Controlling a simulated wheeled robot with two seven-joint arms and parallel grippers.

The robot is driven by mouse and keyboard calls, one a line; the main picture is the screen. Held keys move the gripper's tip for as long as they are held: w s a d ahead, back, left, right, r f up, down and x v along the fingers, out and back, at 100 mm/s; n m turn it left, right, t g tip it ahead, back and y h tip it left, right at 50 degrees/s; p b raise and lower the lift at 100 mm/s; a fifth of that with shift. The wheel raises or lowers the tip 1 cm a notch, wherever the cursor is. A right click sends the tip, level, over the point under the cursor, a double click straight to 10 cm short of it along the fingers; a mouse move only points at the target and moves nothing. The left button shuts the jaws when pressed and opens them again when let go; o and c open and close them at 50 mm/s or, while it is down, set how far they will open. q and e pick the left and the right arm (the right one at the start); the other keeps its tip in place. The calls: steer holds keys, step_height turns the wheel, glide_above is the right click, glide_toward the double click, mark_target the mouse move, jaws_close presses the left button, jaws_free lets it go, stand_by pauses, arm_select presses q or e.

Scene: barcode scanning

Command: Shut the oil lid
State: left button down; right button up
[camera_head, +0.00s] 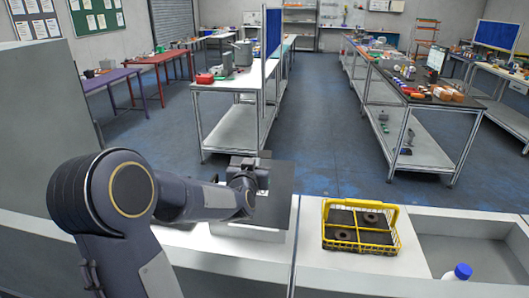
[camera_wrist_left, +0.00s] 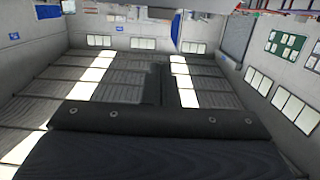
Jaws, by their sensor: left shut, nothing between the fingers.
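A dark grey flat panel (camera_head: 279,184), which looks like the oil lid, stands raised at the white counter in the middle of the head view. A pale opening or ledge lies at its foot. My left arm comes in from the left, and my left gripper (camera_head: 250,172) is in front of the panel near its upper part. The gripper is shut and empty; whether it touches the panel cannot be told. In the left wrist view the dark gripper body fills the bottom and only the room's ceiling and walls show behind it, with no lid. My right gripper is not in view.
A yellow wire basket (camera_head: 330,246) with dark round parts stands on the counter (camera_head: 312,275) right of the panel. Further right is a grey sunken basin (camera_head: 480,250) with a blue-capped bottle (camera_head: 459,272). Workbenches (camera_head: 225,80) stand beyond open floor.

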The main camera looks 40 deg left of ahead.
arm_select(q)
steer(key=p, duration=0.4)
glide_toward(262, 155)
steer(key=w+r, duration=0.1)
steer(key=w+a+r, duration=0.1)
steer(key=w, duration=0.1)
steer(key=w+r, duration=0.1)
steer(key=r, duration=0.1)
steer(key=shift+w+a, duration=0.15)
steer(key=shift+a, duration=0.25)
steer(key=w+f, duration=0.1)
steer(key=w+a+f+p, duration=0.1)
steer(key=shift+f, duration=0.35)
steer(key=shift+w+a+f, duration=0.1)
steer(key=shift+w+f, duration=0.05)
steer(key=shift+f, duration=0.25)
